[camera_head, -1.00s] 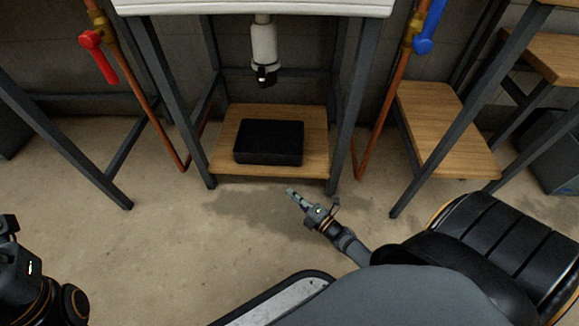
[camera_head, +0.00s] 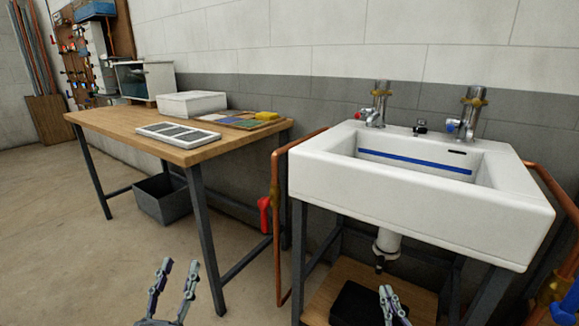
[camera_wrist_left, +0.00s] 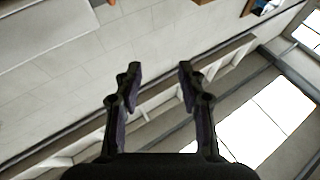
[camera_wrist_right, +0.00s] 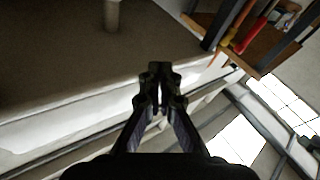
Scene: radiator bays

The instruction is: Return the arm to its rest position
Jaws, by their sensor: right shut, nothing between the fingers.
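My left gripper (camera_head: 172,285) is at the bottom of the head view, pointing up in front of the workbench. Its fingers stand apart with nothing between them, and the left wrist view (camera_wrist_left: 158,85) shows the same. My right gripper (camera_head: 388,292) is at the bottom edge, in front of the space under the sink. Its fingertips are together and empty in the right wrist view (camera_wrist_right: 160,70). Both arms are mostly out of the head view.
The white sink (camera_head: 410,205) stands on a dark frame at the right, with a black tray (camera_head: 350,305) on the shelf below. A copper pipe with a red valve handle (camera_head: 264,214) runs left of it. A wooden workbench (camera_head: 110,122) stands at the left, with a grey bin (camera_head: 163,203) beneath.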

